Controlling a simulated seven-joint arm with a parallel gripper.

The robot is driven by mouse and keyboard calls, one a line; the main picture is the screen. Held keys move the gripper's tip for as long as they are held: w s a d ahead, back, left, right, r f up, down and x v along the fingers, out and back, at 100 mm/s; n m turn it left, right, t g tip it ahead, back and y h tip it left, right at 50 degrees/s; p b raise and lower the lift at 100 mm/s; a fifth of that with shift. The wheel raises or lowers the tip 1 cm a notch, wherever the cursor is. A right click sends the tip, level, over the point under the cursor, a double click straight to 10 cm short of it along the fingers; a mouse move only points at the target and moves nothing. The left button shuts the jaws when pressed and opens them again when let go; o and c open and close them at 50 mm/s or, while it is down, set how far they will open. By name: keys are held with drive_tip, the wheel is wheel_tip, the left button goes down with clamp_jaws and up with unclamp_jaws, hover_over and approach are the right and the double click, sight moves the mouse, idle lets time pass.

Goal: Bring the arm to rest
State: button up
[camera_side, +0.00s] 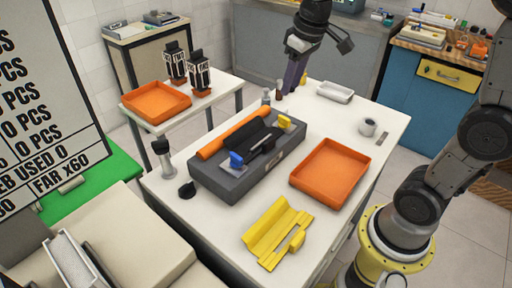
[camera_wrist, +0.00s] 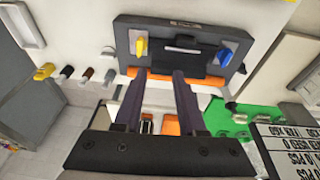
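My gripper (camera_side: 290,88) hangs over the far part of the white table (camera_side: 222,220), fingers pointing down, behind the dark grey unit. In the wrist view its two dark fingers (camera_wrist: 162,76) stand apart with nothing held between them. The grey unit (camera_side: 222,181) carries an orange roller (camera_side: 234,133), a black part (camera_side: 262,137), a blue lever (camera_side: 236,160) and a yellow lever (camera_side: 284,122). It also shows in the wrist view (camera_wrist: 128,40), ahead of the fingertips. Whether the fingertips touch anything below cannot be told.
An orange tray (camera_side: 331,173) and a yellow folded part (camera_side: 277,232) lie on the near table.

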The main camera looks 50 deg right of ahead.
drive_tip(key=s+a+r+t, duration=0.1)
drive_tip(key=s+a+r, duration=0.1)
drive_tip(key=s, duration=0.3)
drive_tip(key=s+a+r+t, duration=0.1)
drive_tip(key=s+a, duration=0.1)
drive_tip(key=s, duration=0.4)
drive_tip(key=s+a+f, duration=0.1)
drive_tip(key=s+f, duration=0.4)
drive_tip(key=s, duration=0.2)
drive_tip(key=shift+s+t, duration=0.15)
drive_tip(key=shift+t, duration=0.25)
